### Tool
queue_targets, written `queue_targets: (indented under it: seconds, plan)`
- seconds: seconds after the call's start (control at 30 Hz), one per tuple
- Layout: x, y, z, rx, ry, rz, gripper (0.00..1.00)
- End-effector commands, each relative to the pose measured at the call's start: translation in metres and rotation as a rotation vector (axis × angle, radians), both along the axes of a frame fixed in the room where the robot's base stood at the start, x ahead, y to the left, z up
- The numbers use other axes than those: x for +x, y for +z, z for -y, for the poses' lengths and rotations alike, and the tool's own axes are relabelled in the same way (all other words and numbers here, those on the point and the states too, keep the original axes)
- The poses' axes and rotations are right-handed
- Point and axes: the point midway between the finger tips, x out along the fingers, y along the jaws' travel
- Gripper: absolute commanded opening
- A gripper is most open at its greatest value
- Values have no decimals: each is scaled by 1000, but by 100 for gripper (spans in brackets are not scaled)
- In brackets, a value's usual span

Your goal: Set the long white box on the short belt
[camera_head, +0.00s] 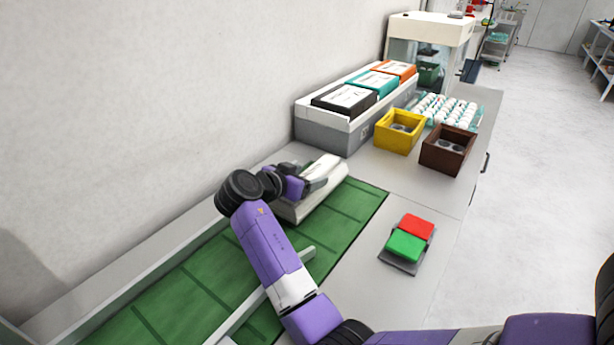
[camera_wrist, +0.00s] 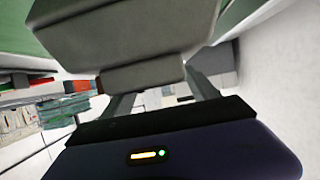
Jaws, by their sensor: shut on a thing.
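The long white box (camera_head: 304,209) is at the far left end of the green belt (camera_head: 352,212), near the wall, lying lengthwise and slightly slanted. My gripper (camera_head: 316,182) is shut on it from above and behind, hiding part of its top. Whether the box's underside touches the belt or is held just above it, I cannot tell. In the wrist view, a large shaded grey block (camera_wrist: 125,35) fills the top, in front of my gripper's fingers (camera_wrist: 160,95); it appears to be the held box.
A red and green button panel (camera_head: 409,243) sits right of the belt. Beyond it stand a yellow bin (camera_head: 400,142), a brown bin (camera_head: 447,162), egg trays (camera_head: 460,103) and a grey case (camera_head: 322,137) bearing black, teal and orange boxes. A rail (camera_head: 258,298) crosses the belt.

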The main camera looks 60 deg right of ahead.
Motion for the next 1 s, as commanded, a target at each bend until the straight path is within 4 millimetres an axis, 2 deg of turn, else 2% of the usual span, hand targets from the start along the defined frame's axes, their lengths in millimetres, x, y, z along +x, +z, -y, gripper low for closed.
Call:
queue_targets:
  seconds: [0.33,0.37,0.47,0.8,1.0]
  plan:
    - [0,0,0,-3,0,2,0]
    - [0,0,0,-3,0,2,73]
    - [0,0,0,-2,0,2,92]
    - [0,-2,0,2,-1,-1,94]
    - [0,20,0,0,0,3,94]
